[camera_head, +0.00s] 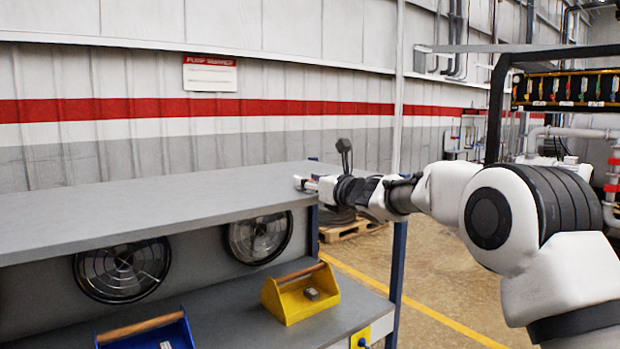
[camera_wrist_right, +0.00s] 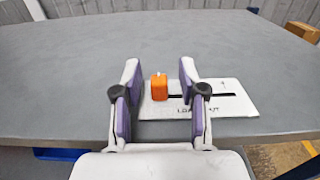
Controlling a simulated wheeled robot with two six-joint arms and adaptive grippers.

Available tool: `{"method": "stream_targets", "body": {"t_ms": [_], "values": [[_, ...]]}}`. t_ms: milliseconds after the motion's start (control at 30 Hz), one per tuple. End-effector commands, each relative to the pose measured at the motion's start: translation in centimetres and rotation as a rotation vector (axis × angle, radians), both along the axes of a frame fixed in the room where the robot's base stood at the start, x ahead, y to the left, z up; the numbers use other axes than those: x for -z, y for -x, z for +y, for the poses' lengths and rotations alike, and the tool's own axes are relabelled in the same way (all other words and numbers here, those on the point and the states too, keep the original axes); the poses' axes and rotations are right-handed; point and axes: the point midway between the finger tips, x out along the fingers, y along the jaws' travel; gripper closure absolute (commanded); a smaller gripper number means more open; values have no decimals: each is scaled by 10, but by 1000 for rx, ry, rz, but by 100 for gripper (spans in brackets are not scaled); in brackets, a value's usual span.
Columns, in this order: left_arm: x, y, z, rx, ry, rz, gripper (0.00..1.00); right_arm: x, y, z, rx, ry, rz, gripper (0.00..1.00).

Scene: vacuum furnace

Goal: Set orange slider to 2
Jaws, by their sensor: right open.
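The orange slider (camera_wrist_right: 159,87) stands at the left end of a dark slot in a white plate (camera_wrist_right: 236,98) on the grey bench top, in the right wrist view. Lettering on the plate is partly hidden by my gripper. My right gripper (camera_wrist_right: 157,75) is open, with one finger on each side of the orange slider; I cannot tell whether they touch it. In the head view my right gripper (camera_head: 308,184) is over the right end of the bench, and the slider is not clear there. My left gripper is not in view.
A yellow tote (camera_head: 290,306) and a blue tote (camera_head: 150,340) sit on the lower shelf. Round fans (camera_head: 122,270) are set in the panel behind them.

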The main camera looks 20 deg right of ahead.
Motion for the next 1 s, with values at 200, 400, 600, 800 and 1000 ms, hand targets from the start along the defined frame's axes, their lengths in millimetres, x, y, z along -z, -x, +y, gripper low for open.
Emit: {"method": "stream_targets", "body": {"t_ms": [200, 400, 600, 800, 1000], "values": [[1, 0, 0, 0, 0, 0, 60, 1, 0, 0, 0, -1, 0, 100], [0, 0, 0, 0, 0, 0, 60, 1, 0, -1, 0, -1, 1, 100], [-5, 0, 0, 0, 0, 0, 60, 0, -8, -22, 0, -1, 1, 100], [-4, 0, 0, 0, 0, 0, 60, 1, -8, -23, -1, -1, 3, 100], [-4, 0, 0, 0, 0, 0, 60, 1, -8, -23, -1, -1, 3, 58]]}}
